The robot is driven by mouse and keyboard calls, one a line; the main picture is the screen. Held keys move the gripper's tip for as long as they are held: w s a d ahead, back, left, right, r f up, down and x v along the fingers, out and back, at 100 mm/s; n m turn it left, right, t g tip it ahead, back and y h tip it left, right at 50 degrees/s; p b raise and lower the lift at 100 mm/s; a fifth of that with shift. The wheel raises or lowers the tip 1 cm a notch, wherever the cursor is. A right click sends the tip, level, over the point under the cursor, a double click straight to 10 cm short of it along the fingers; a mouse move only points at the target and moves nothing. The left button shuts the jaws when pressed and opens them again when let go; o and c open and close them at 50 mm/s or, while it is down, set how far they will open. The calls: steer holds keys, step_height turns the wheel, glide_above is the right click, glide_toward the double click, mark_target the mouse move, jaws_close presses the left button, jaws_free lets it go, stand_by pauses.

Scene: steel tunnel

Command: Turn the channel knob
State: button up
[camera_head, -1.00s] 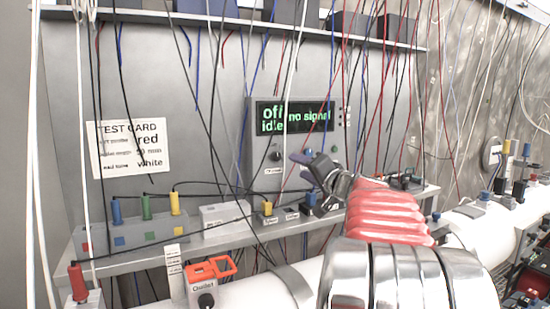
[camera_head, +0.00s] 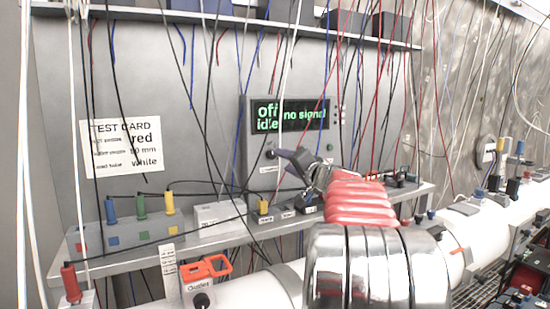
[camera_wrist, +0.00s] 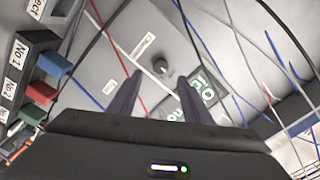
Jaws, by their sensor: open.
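The grey panel box (camera_head: 245,135) has a dark screen (camera_head: 290,115) with green text reading "off", "idle" and "no signal". The dark channel knob (camera_head: 270,154) sits below the screen at the left, above a small label. In the wrist view the knob (camera_wrist: 162,68) shows beyond my fingertips, between their lines, with part of the screen (camera_wrist: 195,95) behind the right finger. My gripper (camera_head: 291,158) is open, just right of the knob in the head view. My gripper (camera_wrist: 152,82) appears empty; I cannot tell whether it touches the knob.
Many thin cables hang in front of the panel, and some cross between my fingers and the box. A test card (camera_head: 122,145) is on the wall. The shelf below holds a block with coloured plugs (camera_head: 140,208) and a white box (camera_head: 218,218). An orange-framed outlet (camera_head: 207,268) is lower left.

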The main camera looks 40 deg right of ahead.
mark_target(273, 156)
steer(key=x, duration=0.8)
steer(key=shift+w+d, duration=0.1)
steer(key=shift+c, duration=0.6)
steer(key=c, duration=0.9)
